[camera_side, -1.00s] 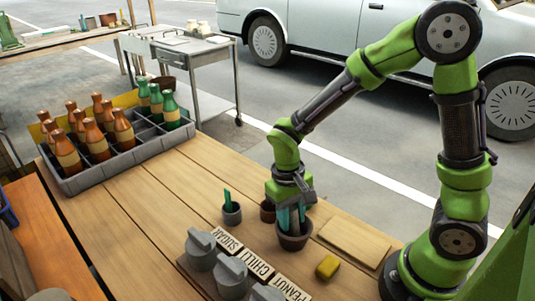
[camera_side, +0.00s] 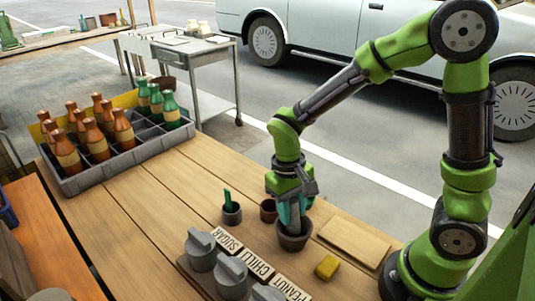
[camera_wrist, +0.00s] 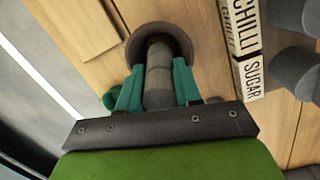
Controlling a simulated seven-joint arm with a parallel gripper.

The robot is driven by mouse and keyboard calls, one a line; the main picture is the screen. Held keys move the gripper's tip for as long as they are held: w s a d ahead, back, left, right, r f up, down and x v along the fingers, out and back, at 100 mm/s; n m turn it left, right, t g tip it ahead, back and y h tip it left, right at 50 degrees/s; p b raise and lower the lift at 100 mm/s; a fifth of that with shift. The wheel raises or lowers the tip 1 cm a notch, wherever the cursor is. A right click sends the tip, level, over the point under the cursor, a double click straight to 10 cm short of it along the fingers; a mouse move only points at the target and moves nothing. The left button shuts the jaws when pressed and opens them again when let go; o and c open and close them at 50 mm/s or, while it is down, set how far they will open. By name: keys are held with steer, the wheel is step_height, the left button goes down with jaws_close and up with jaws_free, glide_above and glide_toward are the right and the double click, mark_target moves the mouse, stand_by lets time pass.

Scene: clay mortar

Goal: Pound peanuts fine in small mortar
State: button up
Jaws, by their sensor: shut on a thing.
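A brown clay mortar (camera_side: 294,235) stands on the wooden table below my gripper. In the wrist view its rim and dark inside (camera_wrist: 160,35) show at the top. My gripper (camera_side: 290,212), with teal fingers, is shut on a grey pestle (camera_wrist: 158,82). The pestle points into the mortar's mouth, and its far end is hidden inside. Any peanuts in the mortar are hidden from both views.
A small grey cup with a green handle (camera_side: 231,212) and a small brown pot (camera_side: 268,210) stand left of the mortar. Grey lidded jars (camera_side: 231,277) and labels (camera_side: 260,265) are in front. A yellow sponge (camera_side: 327,267) and board (camera_side: 355,241) lie right. A bottle crate (camera_side: 125,163) stands back left.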

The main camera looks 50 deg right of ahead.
steer(key=shift+r, duration=4.4)
steer(key=shift+f, duration=4.4)
steer(key=shift+f, duration=0.3)
steer(key=shift+f, duration=0.8)
steer(key=shift+r, duration=0.9)
